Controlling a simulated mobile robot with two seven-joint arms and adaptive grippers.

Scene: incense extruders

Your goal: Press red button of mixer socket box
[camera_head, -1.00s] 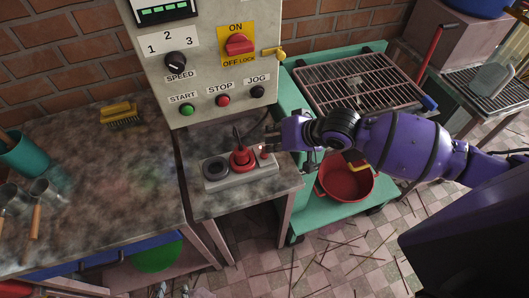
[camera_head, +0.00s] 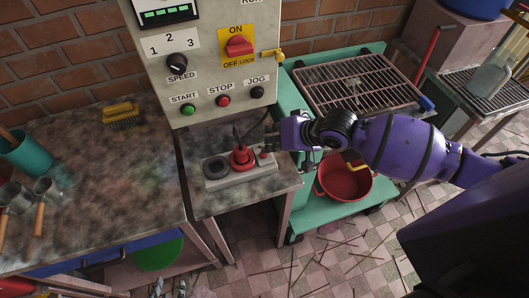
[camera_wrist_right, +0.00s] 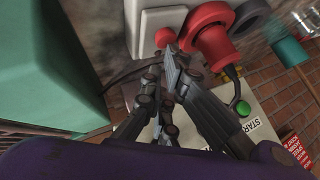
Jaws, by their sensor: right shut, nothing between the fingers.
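The mixer socket box (camera_head: 212,185) is a grey block on the small metal table below the control panel. It carries a black round socket (camera_head: 216,168) and a red plug (camera_head: 241,160) with a black cable. Its small red button (camera_head: 263,155) is at the right end, and the button also shows in the right wrist view (camera_wrist_right: 165,37). My right gripper (camera_head: 271,146) is shut and empty, its fingertips (camera_wrist_right: 170,52) right at the button. I cannot tell whether they touch it. My left gripper is not in view.
The control panel (camera_head: 210,70) stands behind the box, with a green START button (camera_head: 188,110) and a red STOP button (camera_head: 223,101). A green cart (camera_head: 300,226) with a red bowl (camera_head: 346,184) is to the right. The worktop (camera_head: 90,195) lies left.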

